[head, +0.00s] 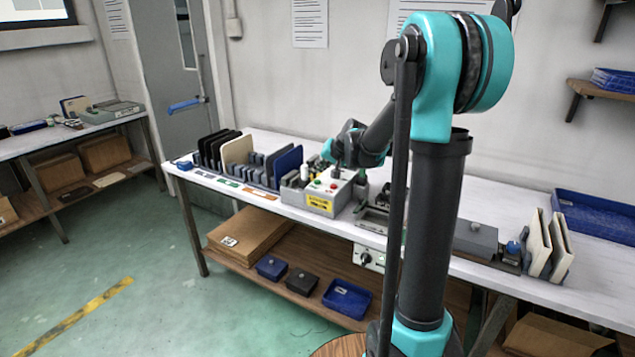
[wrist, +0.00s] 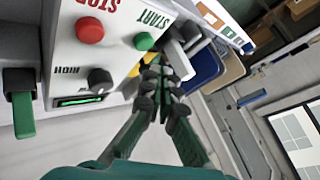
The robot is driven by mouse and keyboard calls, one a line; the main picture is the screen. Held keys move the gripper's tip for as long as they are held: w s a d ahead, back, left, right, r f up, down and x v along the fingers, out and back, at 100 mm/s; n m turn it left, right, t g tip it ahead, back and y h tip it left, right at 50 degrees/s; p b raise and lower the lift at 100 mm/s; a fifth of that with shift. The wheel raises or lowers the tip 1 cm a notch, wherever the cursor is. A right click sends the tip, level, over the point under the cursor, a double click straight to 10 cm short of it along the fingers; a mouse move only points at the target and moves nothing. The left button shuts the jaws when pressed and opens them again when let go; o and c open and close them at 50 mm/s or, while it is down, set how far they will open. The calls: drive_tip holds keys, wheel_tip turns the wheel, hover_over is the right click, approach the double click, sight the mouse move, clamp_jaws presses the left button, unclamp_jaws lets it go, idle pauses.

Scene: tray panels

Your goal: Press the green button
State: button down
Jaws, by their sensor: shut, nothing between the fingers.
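The green button (wrist: 144,41), labelled START, is a small round cap on a pale control box (wrist: 64,55) in the wrist view. The red STOP button (wrist: 90,30) is to its left. A black knob (wrist: 99,80) and a green-lit switch (wrist: 80,101) are on the same face. My gripper (wrist: 153,64) is shut and empty. Its tips appear just below the green button in the picture; I cannot tell whether they touch the box. In the head view, the control box (head: 320,205) with a yellow label stands on the bench, with my gripper (head: 338,164) above its top.
Upright dark and beige panels (head: 238,152) stand in a rack left of the box. Grey parts and two cream panels (head: 538,245) are to the right, with a blue tray (head: 598,215) behind. In the wrist view, a green-handled lever (wrist: 22,115) is at the left edge.

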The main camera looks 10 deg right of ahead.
sight(318, 182)
drive_tip(key=shift+f, duration=0.75)
drive_tip(key=shift+f, duration=0.15)
idle(0.8)
drive_tip(key=shift+f, duration=0.3)
